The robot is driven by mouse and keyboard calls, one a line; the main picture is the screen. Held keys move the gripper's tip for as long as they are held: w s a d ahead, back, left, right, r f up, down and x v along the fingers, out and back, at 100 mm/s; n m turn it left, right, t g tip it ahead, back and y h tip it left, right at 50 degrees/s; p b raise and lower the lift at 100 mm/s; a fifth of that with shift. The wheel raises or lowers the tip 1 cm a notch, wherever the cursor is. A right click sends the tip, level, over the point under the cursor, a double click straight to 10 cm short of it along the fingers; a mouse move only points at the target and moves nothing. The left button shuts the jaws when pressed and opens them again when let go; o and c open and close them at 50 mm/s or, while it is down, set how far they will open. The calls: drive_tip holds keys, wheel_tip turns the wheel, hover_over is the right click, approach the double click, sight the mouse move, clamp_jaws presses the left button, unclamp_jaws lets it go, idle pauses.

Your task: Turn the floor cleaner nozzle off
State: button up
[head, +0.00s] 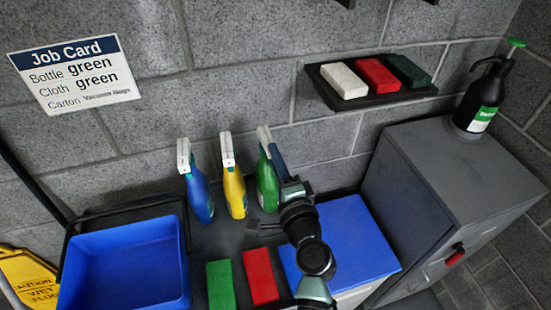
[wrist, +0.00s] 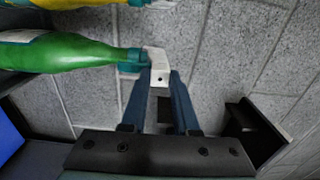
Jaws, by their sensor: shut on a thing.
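A green spray bottle (head: 266,185) stands upright at the back of the dark work surface, right of a yellow spray bottle (head: 235,188) and a blue one (head: 199,192). Its white nozzle head (head: 264,137) is at the top. In the wrist view the green bottle (wrist: 70,52) lies across the left side, with its white nozzle (wrist: 157,62) at the fingertips. My gripper (wrist: 160,78) is shut on that nozzle. No label naming floor cleaner is readable, and the nozzle's on or off setting cannot be told.
A job card (head: 75,75) reads bottle green, cloth green. A blue tray (head: 125,268), green and red cloths, a grey cabinet (head: 440,180) and a black pump bottle (head: 476,105) are around.

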drive_tip(key=shift+f+n, duration=0.1)
drive_tip(key=shift+n, duration=0.2)
drive_tip(key=shift+n+b, duration=4.4)
drive_tip(key=shift+n, duration=0.1)
drive_tip(key=shift+n+b, duration=2.8)
drive_tip(key=shift+b, duration=0.2)
drive_tip(key=shift+o, duration=0.2)
drive_tip(key=shift+n+b, duration=1.7)
drive_tip(key=shift+b, duration=0.05)
drive_tip(key=o, duration=0.7)
drive_tip(key=shift+b+v, duration=0.4)
drive_tip(key=shift+v, duration=3.1)
